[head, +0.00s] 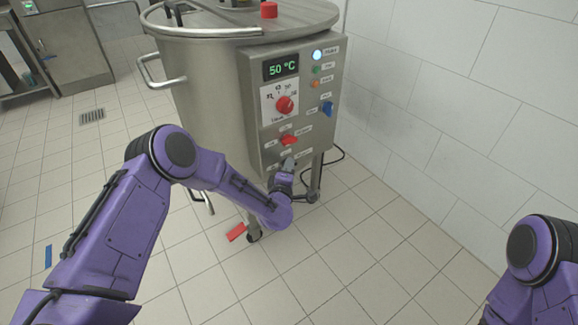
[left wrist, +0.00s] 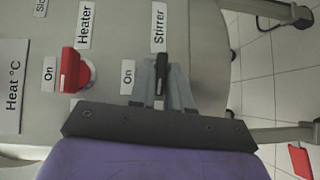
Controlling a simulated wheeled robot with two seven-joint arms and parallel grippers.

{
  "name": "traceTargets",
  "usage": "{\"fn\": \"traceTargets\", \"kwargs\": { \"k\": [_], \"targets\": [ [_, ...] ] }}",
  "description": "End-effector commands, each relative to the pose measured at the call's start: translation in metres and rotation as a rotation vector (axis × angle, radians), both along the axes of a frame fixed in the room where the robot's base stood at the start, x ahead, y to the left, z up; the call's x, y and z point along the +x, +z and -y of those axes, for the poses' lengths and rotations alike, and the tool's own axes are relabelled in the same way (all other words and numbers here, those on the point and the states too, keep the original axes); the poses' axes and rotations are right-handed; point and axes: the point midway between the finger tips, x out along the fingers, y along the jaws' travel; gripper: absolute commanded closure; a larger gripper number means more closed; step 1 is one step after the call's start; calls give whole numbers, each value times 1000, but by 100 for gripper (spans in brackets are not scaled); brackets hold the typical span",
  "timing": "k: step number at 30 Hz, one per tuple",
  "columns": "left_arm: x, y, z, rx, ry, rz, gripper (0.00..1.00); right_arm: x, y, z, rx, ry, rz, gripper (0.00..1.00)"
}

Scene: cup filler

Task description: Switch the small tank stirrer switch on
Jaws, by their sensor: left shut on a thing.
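The stirrer switch is a dark knob (left wrist: 161,72) below the "Stirrer" label in the left wrist view, with an "On" label (left wrist: 127,77) to its left. My left gripper (left wrist: 162,85) is shut on this knob, one grey finger on each side. The knob's bar lies lengthwise between the fingers and points towards the "Stirrer" label. In the head view my left gripper (head: 287,166) is at the bottom of the tank's control panel (head: 255,125) and largely hides the switch. My right arm shows at the lower right; its gripper is out of view.
The red heater switch (left wrist: 74,70) is close beside my left gripper, also seen in the head view (head: 288,139). Above it are a red dial (head: 285,104), a blue switch (head: 327,108) and a 50 °C display (head: 281,68). A tiled wall (head: 430,110) stands right of the tank.

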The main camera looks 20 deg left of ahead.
Motion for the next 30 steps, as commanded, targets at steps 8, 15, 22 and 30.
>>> {"fn": "traceTargets", "kwargs": {
  "k": [8,15,22,30],
  "targets": [
    [0,10,1,140,-2,-181,100,0,39,0,0,0,0,57],
    [1,12,3,282,-4,-361,100,0,68,0,0,0,0,57],
    [2,12,5,415,-6,-533,100,0,91,0,0,0,0,57],
    [4,11,6,571,-5,-732,100,0,107,0,0,0,0,57]
  ]
}}
